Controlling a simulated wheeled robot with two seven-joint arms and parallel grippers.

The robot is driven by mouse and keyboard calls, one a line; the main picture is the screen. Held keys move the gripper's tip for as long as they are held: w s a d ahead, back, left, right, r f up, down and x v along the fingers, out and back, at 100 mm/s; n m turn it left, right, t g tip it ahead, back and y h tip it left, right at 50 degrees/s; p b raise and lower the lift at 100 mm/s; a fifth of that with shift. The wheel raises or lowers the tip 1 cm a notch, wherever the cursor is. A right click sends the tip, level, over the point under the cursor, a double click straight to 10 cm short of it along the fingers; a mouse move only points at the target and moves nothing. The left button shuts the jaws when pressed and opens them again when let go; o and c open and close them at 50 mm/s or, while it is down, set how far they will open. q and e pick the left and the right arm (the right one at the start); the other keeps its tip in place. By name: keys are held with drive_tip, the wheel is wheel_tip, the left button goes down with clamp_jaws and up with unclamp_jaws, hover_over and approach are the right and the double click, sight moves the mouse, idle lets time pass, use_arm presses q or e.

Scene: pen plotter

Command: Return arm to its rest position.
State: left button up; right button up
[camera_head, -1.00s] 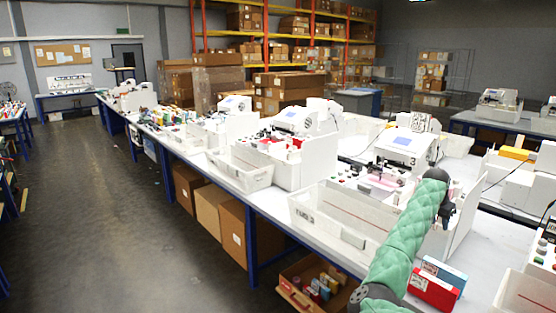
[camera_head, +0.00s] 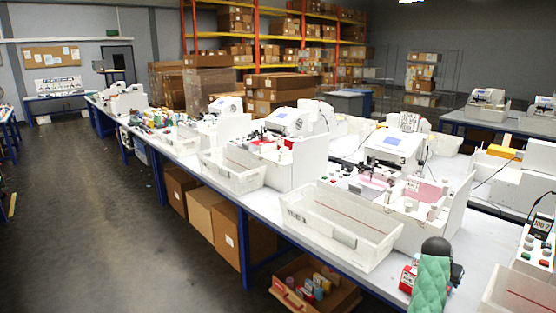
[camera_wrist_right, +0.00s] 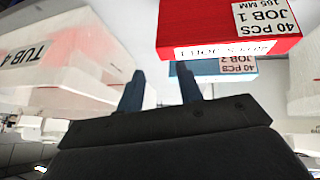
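My right arm, in a green padded sleeve (camera_head: 430,286), is at the lower right of the head view, over the bench. Its gripper is mostly hidden there behind the sleeve and dark joint. In the right wrist view my right gripper (camera_wrist_right: 160,82) shows two dark fingers apart with nothing between them. It is open and empty. A red box labelled JOB 1 (camera_wrist_right: 215,28) and a blue box labelled JOB 2 (camera_wrist_right: 213,68) appear beyond the fingers, toward the upper right. My left arm and gripper are not in view.
The plotter station marked 3 (camera_head: 395,150) stands on the white bench (camera_head: 385,278), with a long pale tub (camera_head: 343,238) in front. A tub marked TUB 4 (camera_wrist_right: 60,55) is left in the wrist view. The red box (camera_head: 408,277) sits beside my arm. Open floor (camera_head: 90,220) lies left.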

drive_tip(key=s+a+f+n+t+y, duration=0.1)
drive_tip(key=s+a+f+n, duration=0.35)
drive_tip(key=s+a, duration=0.55)
drive_tip(key=s+a+f+n+t+y, duration=0.1)
drive_tip(key=s+a+f+n, duration=0.2)
drive_tip(key=s+a+f, duration=0.6)
drive_tip(key=s+a+r+n+y, duration=0.1)
drive_tip(key=s+a+n+y, duration=0.1)
drive_tip(key=s+a, duration=0.9)
drive_tip(key=s+a+r+n+y, duration=0.25)
drive_tip(key=s+a, duration=0.45)
drive_tip(key=s, duration=0.7)
wheel_tip(320, 180, down, 27)
drive_tip(key=w+a+g, duration=0.2)
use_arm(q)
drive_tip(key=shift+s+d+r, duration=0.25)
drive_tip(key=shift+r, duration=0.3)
use_arm(e)
drive_tip(key=s+f, duration=0.4)
drive_tip(key=f, duration=0.7)
drive_tip(key=s+f, duration=0.4)
drive_tip(key=f, duration=0.7)
drive_tip(key=shift+s+g, duration=0.2)
drive_tip(key=shift+g, duration=0.1)
use_arm(q)
drive_tip(key=shift+b, duration=0.3)
use_arm(e)
drive_tip(key=shift+f, duration=0.1)
